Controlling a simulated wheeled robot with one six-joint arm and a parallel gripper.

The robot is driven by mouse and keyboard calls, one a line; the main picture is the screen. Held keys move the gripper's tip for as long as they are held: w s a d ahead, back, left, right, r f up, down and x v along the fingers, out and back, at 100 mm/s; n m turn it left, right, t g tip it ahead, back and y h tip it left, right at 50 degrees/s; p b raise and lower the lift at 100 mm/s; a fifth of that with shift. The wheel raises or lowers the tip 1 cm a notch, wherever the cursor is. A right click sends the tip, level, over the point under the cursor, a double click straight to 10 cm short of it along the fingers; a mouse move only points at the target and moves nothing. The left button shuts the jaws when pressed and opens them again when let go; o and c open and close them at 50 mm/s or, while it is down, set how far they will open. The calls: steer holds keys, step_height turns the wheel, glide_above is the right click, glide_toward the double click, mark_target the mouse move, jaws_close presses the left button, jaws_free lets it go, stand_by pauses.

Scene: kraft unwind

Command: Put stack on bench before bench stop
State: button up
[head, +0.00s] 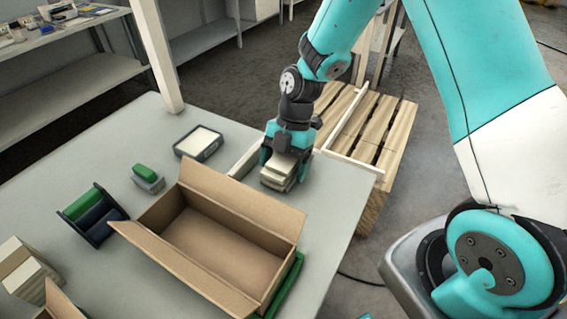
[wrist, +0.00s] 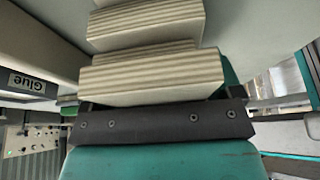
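The stack (head: 279,176) is a pale, layered block of flat pieces at the far right part of the grey bench (head: 338,193). My gripper (head: 284,160) points down with its teal fingers on either side of the stack and looks shut on it. In the wrist view the stack (wrist: 150,75) shows ridged, cardboard-like edges in offset layers, close in front of the black gripper bar. A pale upright strip, seemingly the bench stop (head: 244,161), stands just left of the gripper. I cannot tell whether the stack's underside touches the bench.
An open cardboard box (head: 215,245) stands close in front of the stack. A dark tray with a white top (head: 199,143), a green-topped block (head: 147,178) and a dark spool holder (head: 93,215) lie to the left. A wooden pallet (head: 375,125) stands beyond the bench.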

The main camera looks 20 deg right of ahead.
steer(key=b+v, duration=0.1)
steer(key=v, duration=1)
steer(key=shift+w+r, duration=0.1)
steer(key=shift+r, duration=0.5)
steer(key=s+a+r+m+t, duration=0.1)
steer(key=s+a+r+m, duration=0.1)
steer(key=s+m, duration=0.4)
steer(key=s+a+r+m, duration=0.3)
steer(key=s+m, duration=0.3)
steer(key=s, duration=0.2)
steer(key=s+a+r+m+t, duration=0.1)
steer(key=s+a+r+m, duration=0.2)
steer(key=s+m, duration=0.3)
steer(key=shift+s+r+t+y, duration=0.3)
steer(key=shift+s+r, duration=0.05)
steer(key=shift+s, duration=0.25)
steer(key=shift+d, duration=0.15)
